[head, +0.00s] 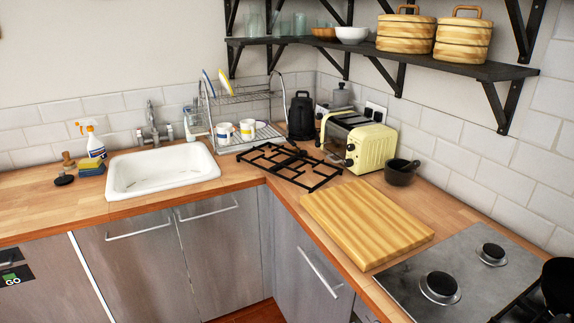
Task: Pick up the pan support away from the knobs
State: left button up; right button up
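A black pan support (315,183), an open metal grid, lies flat on the wooden counter in the corner. It is left of the wooden chopping board and in front of the toaster. The steel hob (455,262) is at the lower right, with two bare burners (440,287) and (492,253) showing. Part of another black grid (517,303) shows at the hob's right edge, cut off by the frame. I cannot make out the hob's knobs. Neither of my grippers is in view.
A wooden chopping board (367,222) lies between pan support and hob. A cream toaster (358,142), dark mortar (401,172), black kettle (301,116) and dish rack (238,97) stand around the corner. A white sink (162,171) is left. A black pan (559,284) is far right.

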aim_at(274, 170)
jog(key=z, duration=0.6)
jog(key=i+j+z, duration=0.15)
jog(key=j+z, duration=0.2)
jog(key=i+j+z, duration=0.1)
jog(key=j+z, duration=0.75)
jog(key=j, duration=1.25)
jog(key=j+z, duration=0.15)
jog(key=j, duration=1.25)
